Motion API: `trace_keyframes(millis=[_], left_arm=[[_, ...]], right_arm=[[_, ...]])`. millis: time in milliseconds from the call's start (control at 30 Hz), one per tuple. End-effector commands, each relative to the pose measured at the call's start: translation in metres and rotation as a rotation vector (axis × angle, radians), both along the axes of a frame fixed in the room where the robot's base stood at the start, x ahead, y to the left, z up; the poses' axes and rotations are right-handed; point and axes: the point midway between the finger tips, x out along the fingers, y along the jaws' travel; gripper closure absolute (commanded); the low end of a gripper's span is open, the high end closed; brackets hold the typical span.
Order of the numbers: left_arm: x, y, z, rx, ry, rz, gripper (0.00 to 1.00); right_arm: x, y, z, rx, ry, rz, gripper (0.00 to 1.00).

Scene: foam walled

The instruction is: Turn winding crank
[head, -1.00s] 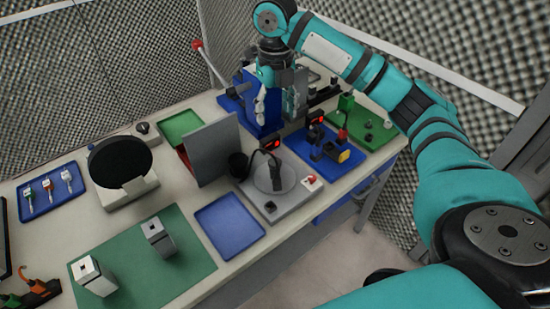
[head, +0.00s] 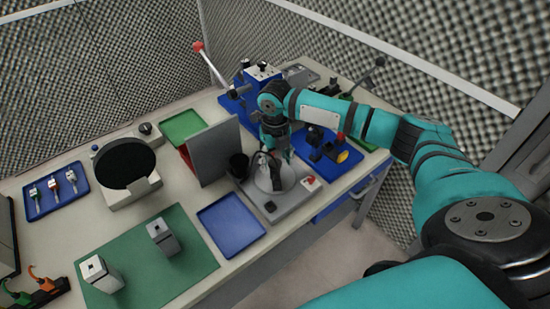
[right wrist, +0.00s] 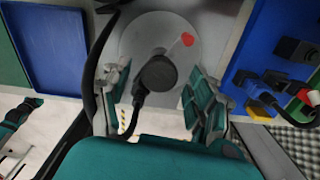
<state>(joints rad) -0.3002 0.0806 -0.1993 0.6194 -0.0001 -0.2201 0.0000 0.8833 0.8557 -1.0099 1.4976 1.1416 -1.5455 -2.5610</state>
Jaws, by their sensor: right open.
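A grey winding station (head: 290,202) stands on the bench, with a round grey disc (head: 270,182) on top. In the right wrist view the disc (right wrist: 140,38) carries a round black knob (right wrist: 158,72) and a small red mark (right wrist: 187,39); I take this knob for the crank's handle. My right gripper (head: 277,150) is above the disc, pointing down, and hides part of it. In the right wrist view the open fingers (right wrist: 158,88) lie on either side of the black knob; I cannot tell whether they touch it.
A black cup (head: 239,165) and a grey upright panel (head: 213,150) stand left of the station. A blue fixture with a yellow part (head: 342,156) is close on the right. An empty blue tray (head: 231,224) lies in front. A red-knobbed lever (head: 205,58) rises behind.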

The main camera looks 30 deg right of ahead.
Motion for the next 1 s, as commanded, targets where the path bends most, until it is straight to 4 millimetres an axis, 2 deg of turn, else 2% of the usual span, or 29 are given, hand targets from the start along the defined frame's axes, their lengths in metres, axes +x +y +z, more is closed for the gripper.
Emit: trace_keyframes(millis=[267, 600, 700, 1000], left_arm=[[0.0, -0.0002, 0.0, 0.0, 0.0, 0.0, 0.6], [0.0001, -0.0004, 0.0001, -0.001, 0.0, 0.0, 0.6], [0.0002, -0.0006, 0.0001, -0.001, 0.0, 0.0, 0.6], [0.0004, -0.0008, 0.0041, -0.001, -0.001, -0.001, 0.6]], right_arm=[[-0.0001, 0.0, -0.0016, 0.0, 0.0, 0.0, 0.4], [0.0, -0.0001, -0.0012, 0.0, 0.0, 0.0, 0.85], [0.0, -0.0002, -0.0012, -0.001, 0.0, 0.0, 0.95], [0.0, -0.0005, -0.0002, -0.001, 0.0, -0.026, 0.95]])
